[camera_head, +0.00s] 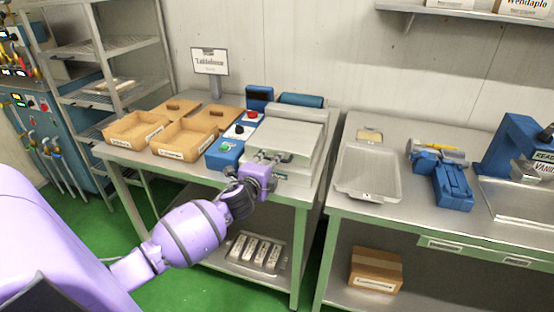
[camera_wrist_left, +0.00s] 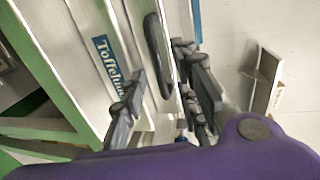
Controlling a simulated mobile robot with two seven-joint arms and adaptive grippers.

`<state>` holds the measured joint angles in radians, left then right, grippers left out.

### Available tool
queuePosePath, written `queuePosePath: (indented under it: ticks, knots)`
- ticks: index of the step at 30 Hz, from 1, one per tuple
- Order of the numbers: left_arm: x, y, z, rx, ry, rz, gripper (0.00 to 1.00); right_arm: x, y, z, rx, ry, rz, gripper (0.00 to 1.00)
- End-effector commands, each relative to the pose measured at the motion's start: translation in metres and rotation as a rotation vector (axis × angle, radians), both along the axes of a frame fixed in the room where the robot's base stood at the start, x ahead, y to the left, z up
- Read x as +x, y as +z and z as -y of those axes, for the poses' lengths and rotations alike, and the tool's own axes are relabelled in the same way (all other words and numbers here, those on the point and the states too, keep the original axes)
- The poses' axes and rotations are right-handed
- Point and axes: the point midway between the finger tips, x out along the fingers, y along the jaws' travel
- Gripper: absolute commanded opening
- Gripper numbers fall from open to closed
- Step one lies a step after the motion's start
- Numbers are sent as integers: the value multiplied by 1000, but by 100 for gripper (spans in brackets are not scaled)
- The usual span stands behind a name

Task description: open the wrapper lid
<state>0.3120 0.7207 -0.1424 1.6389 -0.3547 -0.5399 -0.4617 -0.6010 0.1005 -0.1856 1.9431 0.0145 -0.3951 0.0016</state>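The wrapper is the grey machine with blue parts on the left table in the head view. Its broad grey lid (camera_head: 292,135) lies down over the top, apparently shut. My left gripper (camera_head: 264,162) is at the lid's front edge and covers part of it. In the left wrist view, the fingers of my left gripper (camera_wrist_left: 160,95) are spread apart. A dark bar handle (camera_wrist_left: 157,55) shows between and beyond them. I see no clear contact between fingers and handle. My right gripper is in neither view.
A blue control box (camera_head: 224,153) stands left of the lid. Brown trays (camera_head: 185,140) fill the table's left part. A grey tray (camera_head: 368,170) and a blue device (camera_head: 452,185) are on the right table, across a narrow gap. A wire rack (camera_head: 105,75) stands behind left.

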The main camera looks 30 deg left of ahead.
Motion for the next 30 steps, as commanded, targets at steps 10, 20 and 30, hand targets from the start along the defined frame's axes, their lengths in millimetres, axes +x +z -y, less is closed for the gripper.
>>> queuePosePath:
  ticks: [10, 20, 30]
  knots:
    - [38, -9, -9, -3, 1, -1, 29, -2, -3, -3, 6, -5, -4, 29]
    - [40, -10, -9, -3, 1, 0, 22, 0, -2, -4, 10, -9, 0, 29]
    - [39, -9, -9, -3, 1, 0, 0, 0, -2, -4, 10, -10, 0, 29]
